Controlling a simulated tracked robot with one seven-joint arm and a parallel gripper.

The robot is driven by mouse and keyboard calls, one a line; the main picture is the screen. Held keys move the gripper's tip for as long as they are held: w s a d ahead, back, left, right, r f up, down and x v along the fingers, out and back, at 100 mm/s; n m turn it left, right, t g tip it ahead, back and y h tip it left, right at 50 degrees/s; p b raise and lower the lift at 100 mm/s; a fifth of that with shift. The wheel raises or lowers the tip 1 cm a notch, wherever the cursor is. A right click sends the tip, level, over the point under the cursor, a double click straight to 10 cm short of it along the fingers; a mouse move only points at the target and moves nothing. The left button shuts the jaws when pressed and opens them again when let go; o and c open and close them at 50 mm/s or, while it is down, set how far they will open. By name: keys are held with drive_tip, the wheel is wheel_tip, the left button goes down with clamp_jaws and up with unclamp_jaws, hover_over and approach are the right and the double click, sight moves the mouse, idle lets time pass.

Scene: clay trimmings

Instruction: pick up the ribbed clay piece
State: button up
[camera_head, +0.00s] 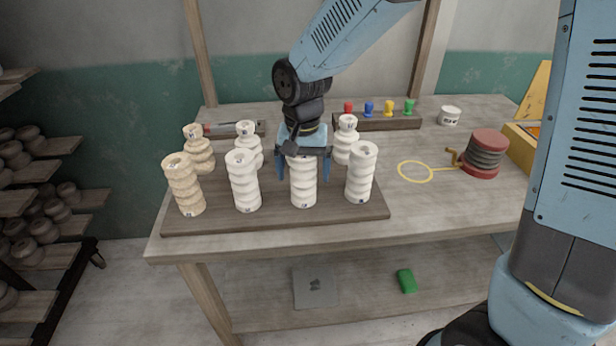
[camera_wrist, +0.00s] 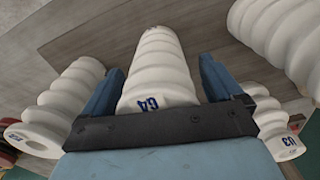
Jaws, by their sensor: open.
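Several ribbed clay pieces stand upright in two rows on a dark board (camera_head: 330,213). My gripper (camera_head: 303,178) is open and points down over the third piece from the left in the front row. This white ribbed clay piece (camera_head: 303,192) stands between the two blue fingers, its top partly hidden by my gripper. In the wrist view the same piece (camera_wrist: 158,62) shows between the fingers, with a small blue mark on it. I cannot tell whether either finger touches it.
A white piece (camera_head: 243,182) stands close on the left and another (camera_head: 361,175) close on the right. A tan piece (camera_head: 184,186) is at the far left. Coloured pegs (camera_head: 388,108), a cup (camera_head: 449,116) and a red-ended spool (camera_head: 486,152) stand behind and to the right.

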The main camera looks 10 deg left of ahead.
drive_tip(key=shift+f, duration=0.15)
drive_tip(key=c, duration=1.6)
drive_tip(key=shift+o, duration=0.2)
